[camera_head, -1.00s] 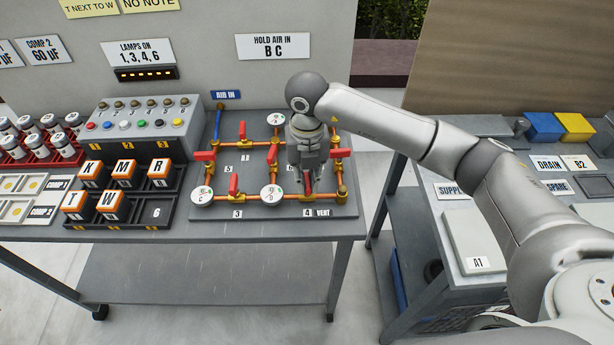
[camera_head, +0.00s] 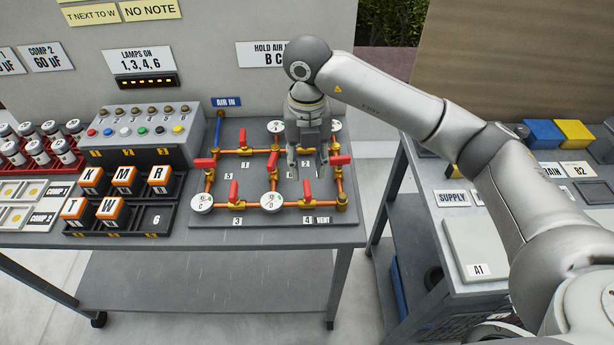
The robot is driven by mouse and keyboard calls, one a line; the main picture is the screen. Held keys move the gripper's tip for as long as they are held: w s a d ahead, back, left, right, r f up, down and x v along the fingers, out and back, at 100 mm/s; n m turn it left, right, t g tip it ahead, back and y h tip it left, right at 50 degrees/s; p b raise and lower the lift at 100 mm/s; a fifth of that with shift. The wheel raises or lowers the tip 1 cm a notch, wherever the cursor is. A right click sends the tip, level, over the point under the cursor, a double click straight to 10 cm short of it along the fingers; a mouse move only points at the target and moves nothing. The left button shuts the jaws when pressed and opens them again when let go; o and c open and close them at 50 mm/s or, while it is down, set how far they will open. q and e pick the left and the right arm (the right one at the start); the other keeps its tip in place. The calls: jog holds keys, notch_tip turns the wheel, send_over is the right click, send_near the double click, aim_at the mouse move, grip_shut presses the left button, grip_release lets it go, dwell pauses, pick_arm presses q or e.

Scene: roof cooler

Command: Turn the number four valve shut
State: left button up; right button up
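The number four valve has a red handle (camera_head: 308,191) on the front copper pipe, above the "4" label (camera_head: 307,220). The handle points up and away from me, across the pipe, much like the number three valve's handle (camera_head: 233,191). Gauge D (camera_head: 273,202) sits left of valve four and a brass end fitting (camera_head: 342,201) sits right of it. My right gripper (camera_head: 307,177) points down above and behind the handle. Its fingers are spread with nothing visible between them, and it looks clear of the handle. The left gripper is out of view.
Other red handles stand close by, at valve five (camera_head: 204,163), valve six (camera_head: 272,164) and the right pipe (camera_head: 340,160). My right gripper hides part of the rear pipe. A button box (camera_head: 150,135) and cube tray (camera_head: 152,219) stand left of the panel.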

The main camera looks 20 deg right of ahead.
jog(key=shift+r, duration=2.3)
